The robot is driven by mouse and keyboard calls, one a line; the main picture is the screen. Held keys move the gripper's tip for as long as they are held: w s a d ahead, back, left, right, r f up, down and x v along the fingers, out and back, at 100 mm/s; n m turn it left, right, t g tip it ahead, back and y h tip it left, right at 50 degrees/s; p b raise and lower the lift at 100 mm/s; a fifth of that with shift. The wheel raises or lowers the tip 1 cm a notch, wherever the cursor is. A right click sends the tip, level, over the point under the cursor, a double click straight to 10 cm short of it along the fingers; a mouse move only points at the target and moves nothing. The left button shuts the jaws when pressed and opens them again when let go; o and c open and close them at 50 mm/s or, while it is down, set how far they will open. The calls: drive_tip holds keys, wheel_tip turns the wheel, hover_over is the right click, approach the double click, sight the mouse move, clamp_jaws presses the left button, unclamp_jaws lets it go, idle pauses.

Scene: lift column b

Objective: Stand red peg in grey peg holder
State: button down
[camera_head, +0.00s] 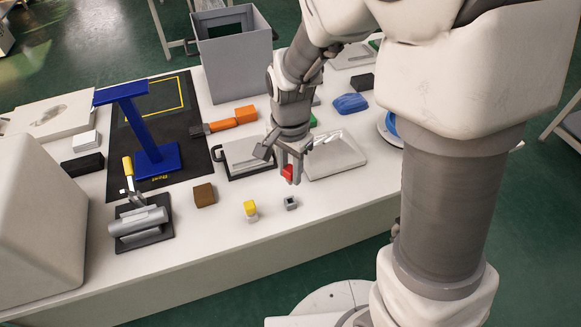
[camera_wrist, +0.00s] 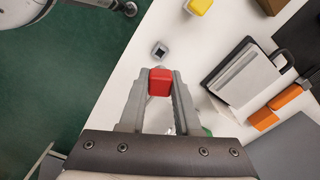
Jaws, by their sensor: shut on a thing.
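My gripper (camera_head: 291,164) is shut on the red peg (camera_head: 288,173). In the wrist view the red peg (camera_wrist: 159,82) sits between the two fingertips of my gripper (camera_wrist: 160,77). The grey peg holder (camera_head: 291,203) is a small block with a dark square hole, standing on the white table near its front edge. It also shows in the wrist view (camera_wrist: 160,50), just beyond the fingertips. The peg is held above the table, apart from the holder. The peg's lower end is not clearly visible.
A yellow-topped block (camera_head: 250,209) stands left of the holder, and a brown block (camera_head: 204,195) farther left. A clipboard-like board (camera_head: 247,157) and a pale tray (camera_head: 336,158) lie behind. The table (camera_head: 225,240) is bare in front of these blocks.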

sight(291, 184)
drive_tip(key=shift+f+b, duration=1.9)
drive_tip(key=shift+f, duration=0.9)
drive_tip(key=shift+f, duration=0.15)
drive_tip(key=shift+f, duration=0.4)
drive_tip(key=shift+f, duration=1)
drive_tip(key=c, duration=0.5)
unclamp_jaws()
drive_tip(key=shift+c, duration=0.2)
